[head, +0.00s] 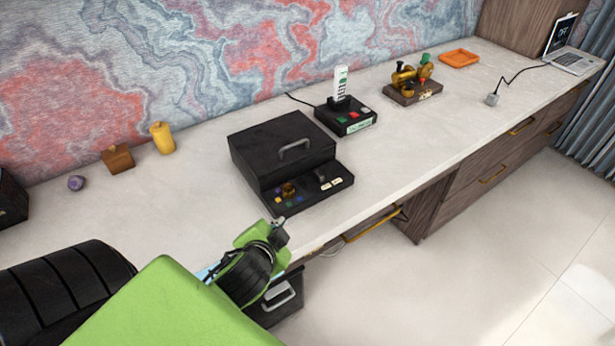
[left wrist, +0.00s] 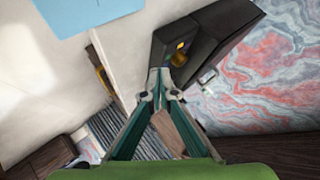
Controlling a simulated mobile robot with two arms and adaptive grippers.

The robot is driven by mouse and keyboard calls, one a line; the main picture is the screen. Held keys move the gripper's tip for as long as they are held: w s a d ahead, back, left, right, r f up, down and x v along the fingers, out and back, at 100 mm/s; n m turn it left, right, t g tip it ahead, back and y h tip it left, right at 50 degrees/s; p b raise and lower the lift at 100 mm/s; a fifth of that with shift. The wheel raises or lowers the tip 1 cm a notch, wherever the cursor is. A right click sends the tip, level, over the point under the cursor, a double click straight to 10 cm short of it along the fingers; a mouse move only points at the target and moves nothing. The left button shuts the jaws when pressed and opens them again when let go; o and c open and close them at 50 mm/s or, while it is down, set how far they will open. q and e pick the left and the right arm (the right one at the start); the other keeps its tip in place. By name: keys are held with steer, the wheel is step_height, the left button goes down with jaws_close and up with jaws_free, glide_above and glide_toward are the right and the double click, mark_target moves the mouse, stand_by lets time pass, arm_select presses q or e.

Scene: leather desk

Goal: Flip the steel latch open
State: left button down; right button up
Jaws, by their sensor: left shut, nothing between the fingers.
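A black box (head: 283,150) with a grey handle on its lid stands near the desk's front edge. Its low front panel (head: 300,197) bears a brass knob (head: 288,189), coloured buttons and a small grey metal piece (head: 322,178), which may be the steel latch. My left gripper (head: 280,224) is shut and empty, just in front of the panel's near left corner. In the left wrist view its closed fingertips (left wrist: 158,84) appear just below the brass knob (left wrist: 178,59) and overlap the panel's edge; contact cannot be told. The grey piece is not clear there. My right gripper is not in view.
A black button unit (head: 345,117) with a white upright piece stands behind the box. Farther right are a brass device (head: 408,83), an orange tray (head: 459,58) and a laptop (head: 573,60). A yellow cylinder (head: 162,138) and wooden block (head: 118,159) stand left. Desk between is clear.

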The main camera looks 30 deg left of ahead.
arm_select(q)
steer(key=w+a+r+m+t, duration=0.3)
steer(key=w+r+m+t, duration=0.45)
steer(key=w+r, duration=0.4)
steer(key=w+d+r+m+t+h, duration=0.2)
steer(key=d+r+m+h, duration=0.45)
steer(key=m, duration=0.75)
steer(key=a+f+m+g, duration=0.3)
steer(key=f+m, duration=0.1)
steer(key=m, duration=0.1)
steer(key=s+a+f+m+g+h, duration=0.1)
steer(key=a+f+m+g, duration=0.3)
steer(key=f, duration=0.1)
steer(key=a+f+m+g, duration=0.3)
steer(key=a+f+m, duration=0.1)
steer(key=m, duration=0.1)
steer(key=shift+s+a+f+m+g+h, duration=0.15)
steer(key=shift+s+f+m+g+h, duration=0.1)
steer(key=shift+f+m, duration=0.1)
